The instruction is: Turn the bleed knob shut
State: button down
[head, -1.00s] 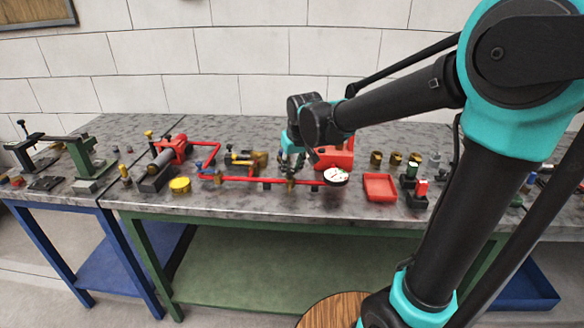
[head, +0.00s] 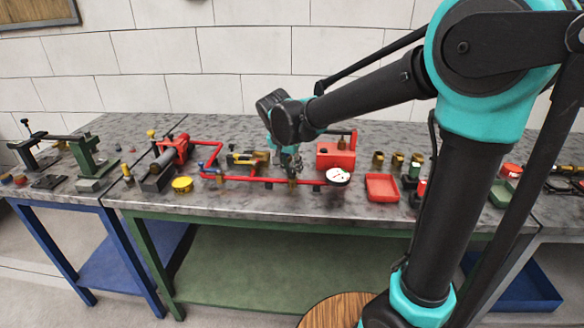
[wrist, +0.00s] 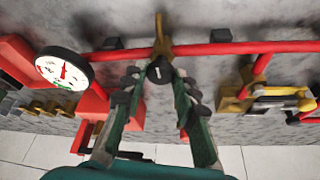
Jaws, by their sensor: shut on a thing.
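The bleed knob (wrist: 160,69) is a small dark round knob with a white mark, in front of a brass fitting (wrist: 161,35) on the red pipe (wrist: 215,48) in the wrist view. My gripper (wrist: 160,76) is shut on the knob, with a green-and-black finger on either side of it. In the head view my gripper (head: 291,170) reaches down to the red pipe (head: 250,180) on the bench. There the knob is hidden or too small to make out.
A white-faced gauge (head: 338,175) and a red box (head: 335,156) stand just right of my gripper. A red tray (head: 381,187) lies further right. A brass valve (head: 248,157) and a yellow disc (head: 182,184) are to the left. The bench (head: 240,205) is clear along its front edge.

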jog(key=shift+m, duration=0.3)
dwell(0.4)
jog(key=c, duration=1.2)
grip_release()
jog(key=v, duration=1.2)
jog(key=shift+a, duration=0.1)
jog(key=shift+w, duration=0.1)
